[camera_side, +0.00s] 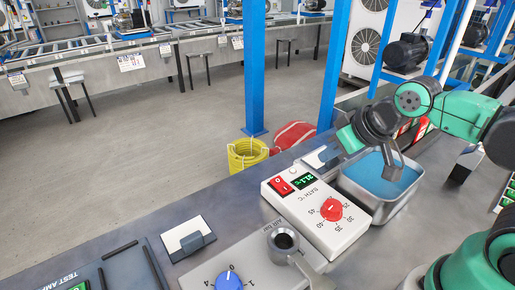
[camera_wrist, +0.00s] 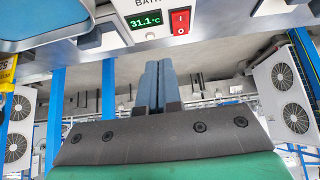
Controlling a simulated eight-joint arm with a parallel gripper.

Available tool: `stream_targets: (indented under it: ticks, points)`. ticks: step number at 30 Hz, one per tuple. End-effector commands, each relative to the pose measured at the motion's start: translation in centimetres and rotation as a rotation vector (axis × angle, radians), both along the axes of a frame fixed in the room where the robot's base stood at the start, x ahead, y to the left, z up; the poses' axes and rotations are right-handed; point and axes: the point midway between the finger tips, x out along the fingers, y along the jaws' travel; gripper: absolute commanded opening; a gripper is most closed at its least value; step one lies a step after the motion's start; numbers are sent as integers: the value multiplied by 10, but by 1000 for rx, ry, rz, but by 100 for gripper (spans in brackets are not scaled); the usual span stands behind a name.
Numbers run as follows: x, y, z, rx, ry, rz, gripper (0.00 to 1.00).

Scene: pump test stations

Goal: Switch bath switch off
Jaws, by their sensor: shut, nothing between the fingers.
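The bath switch (camera_side: 281,186) is a red rocker on the top left corner of the white bath control box (camera_side: 348,230). In the wrist view the red switch (camera_wrist: 180,21) shows white marks, to the right of a green display (camera_wrist: 144,19) reading 31.1 °C. I cannot tell which side of the rocker is pressed. My gripper (camera_side: 393,172) is over the water bath, to the right of the switch and apart from it. In the wrist view my gripper (camera_wrist: 158,65) has its fingers together, empty, pointing toward the box.
The metal bath with blue water (camera_side: 375,185) stands right behind the box. A red temperature dial (camera_side: 331,209) is on the box. A blue post (camera_side: 333,75) rises behind.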

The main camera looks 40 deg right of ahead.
Motion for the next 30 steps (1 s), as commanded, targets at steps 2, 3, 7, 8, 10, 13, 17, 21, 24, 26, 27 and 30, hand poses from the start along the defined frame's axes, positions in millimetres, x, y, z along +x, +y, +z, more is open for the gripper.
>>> stream_targets:
  ticks: [2, 3, 7, 8, 10, 13, 17, 21, 24, 26, 27, 30]
  points:
    - [0, 0, 0, 0, 0, 0, 0]
    - [0, 0, 0, 0, 0, 0, 0]
    - [0, 0, 0, 0, 0, 0, 0]
    - [0, 0, 0, 0, 0, 0, 0]
    - [0, 0, 0, 0, 0, 0, 0]
    - [0, 0, 0, 0, 0, 0, 0]
    - [1, 0, 0, 1, 9, 1, 31]
    - [9, 4, 3, 7, 81, 5, 66]
    - [21, 9, 3, 13, 181, 7, 66]
    - [30, 13, 1, 14, 251, 8, 66]
    - [36, 15, -2, 15, 298, 8, 66]
    - [49, 22, -10, 13, 409, 7, 66]
